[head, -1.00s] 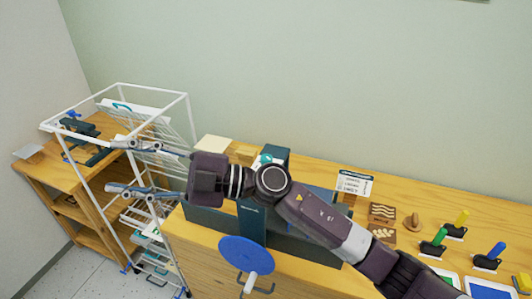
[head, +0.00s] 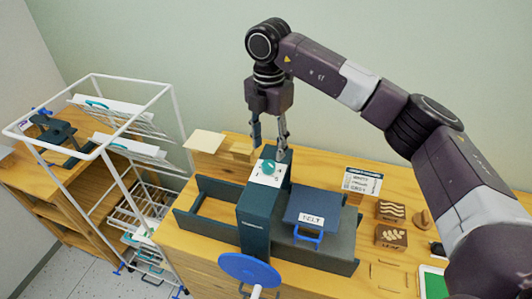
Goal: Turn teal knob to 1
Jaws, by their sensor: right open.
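The teal knob (head: 269,167) sits on a white dial plate (head: 258,178) on top of the dark blue-grey machine (head: 257,215). The numbers around the knob are too small to read. My right gripper (head: 270,150) points down just above and behind the knob, its two fingers apart. The fingertips are close to the knob; I cannot tell whether they touch it. My left gripper is not in view.
A blue handwheel (head: 249,270) is at the machine's front. A sign (head: 362,181) and patterned blocks (head: 390,210) stand to the right. A white wire rack (head: 118,150) stands at the left.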

